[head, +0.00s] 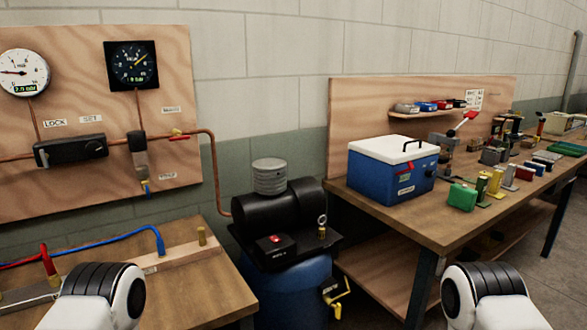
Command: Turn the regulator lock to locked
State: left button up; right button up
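The black regulator (72,149) is mounted on a plywood panel at the left, with copper pipe on both sides. A LOCK label (54,123) sits above its left part and a SET label (91,118) above its right part. I cannot tell the lock's position at this size. White and black links of my two arms show at the bottom left and bottom right, apart from the regulator. Neither gripper is in the picture.
Two gauges, one white (22,73) and one black (132,64), hang above the regulator. A wooden bench (196,284) with red and blue hoses stands below. A black compressor (284,214) on a blue tank is centre. A workbench (458,221) with a blue cooler (379,176) is right.

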aim_at(44, 157)
jog(key=u, duration=1.3)
